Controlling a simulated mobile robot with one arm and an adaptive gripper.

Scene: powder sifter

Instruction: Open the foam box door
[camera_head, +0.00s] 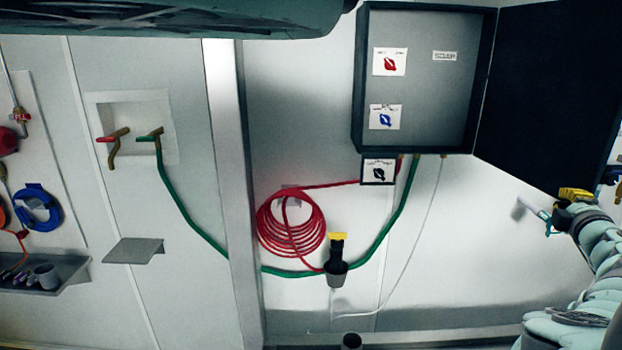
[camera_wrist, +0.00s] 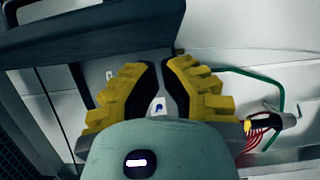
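The foam box (camera_head: 425,80) is a grey wall cabinet with a dark frame. Its door (camera_head: 540,90) is a large dark panel, swung far out to the right, so the inside shows. My gripper (camera_head: 574,194) is at the door's lower right part in the head view. In the wrist view my gripper (camera_wrist: 163,64) shows two yellow fingers with a narrow gap and nothing seen between them. A dark panel, apparently the door (camera_wrist: 100,38), lies just beyond the fingertips. Whether they touch it I cannot tell.
Inside the box are a red-knob plate (camera_head: 390,61) and a blue-knob plate (camera_head: 387,117). Below hang a coiled red hose (camera_head: 290,225), a green hose (camera_head: 195,225) and a black nozzle (camera_head: 337,268). The wall below the door is mostly clear.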

